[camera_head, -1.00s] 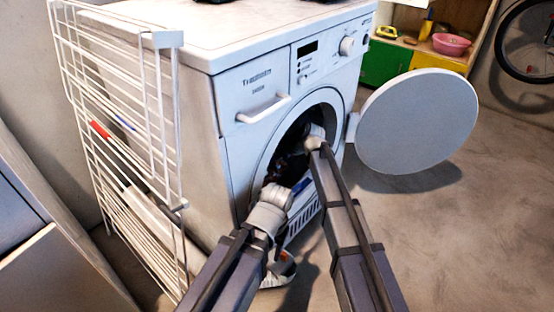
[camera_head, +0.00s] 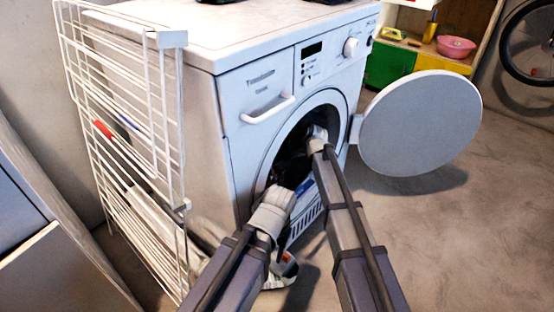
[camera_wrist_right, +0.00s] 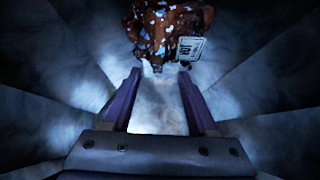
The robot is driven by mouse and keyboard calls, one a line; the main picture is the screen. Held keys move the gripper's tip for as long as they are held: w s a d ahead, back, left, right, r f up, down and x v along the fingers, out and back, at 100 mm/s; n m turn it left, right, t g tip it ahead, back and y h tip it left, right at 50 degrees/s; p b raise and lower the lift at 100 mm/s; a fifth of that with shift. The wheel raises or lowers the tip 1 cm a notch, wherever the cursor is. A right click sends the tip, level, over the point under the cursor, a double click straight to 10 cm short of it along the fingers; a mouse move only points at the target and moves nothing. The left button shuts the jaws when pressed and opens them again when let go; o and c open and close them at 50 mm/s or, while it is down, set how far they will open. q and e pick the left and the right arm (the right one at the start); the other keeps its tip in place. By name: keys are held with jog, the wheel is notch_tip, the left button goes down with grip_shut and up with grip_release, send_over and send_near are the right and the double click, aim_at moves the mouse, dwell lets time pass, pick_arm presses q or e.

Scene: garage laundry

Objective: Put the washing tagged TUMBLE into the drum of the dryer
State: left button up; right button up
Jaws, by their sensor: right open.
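The white dryer (camera_head: 215,130) stands in the head view with its round door (camera_head: 420,122) swung open to the right. My right arm reaches through the drum opening (camera_head: 290,150); its gripper is hidden there. In the right wrist view my right gripper (camera_wrist_right: 160,88) is open inside the pale drum (camera_wrist_right: 60,75), with nothing between its fingers. A brown cloth (camera_wrist_right: 150,28) with blue and white spots lies just beyond the fingertips. A white tag (camera_wrist_right: 190,48) with dark print is on it; I cannot read the word.
A white wire drying rack (camera_head: 125,150) stands left of the dryer. A white item with an orange patch (camera_head: 288,270) is on the floor behind my left arm. A shelf with a pink basin (camera_head: 456,46) and a bicycle wheel (camera_head: 530,45) are at the back right. The right floor is clear.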

pick_arm(q)
notch_tip(320, 180, up, 6)
jog(key=p, duration=0.5)
jog(key=shift+p, duration=0.4)
pick_arm(e)
jog(key=v, duration=0.7)
jog(key=shift+d+r, duration=0.2)
jog(key=shift+r, duration=0.1)
jog(key=shift+s, duration=0.15)
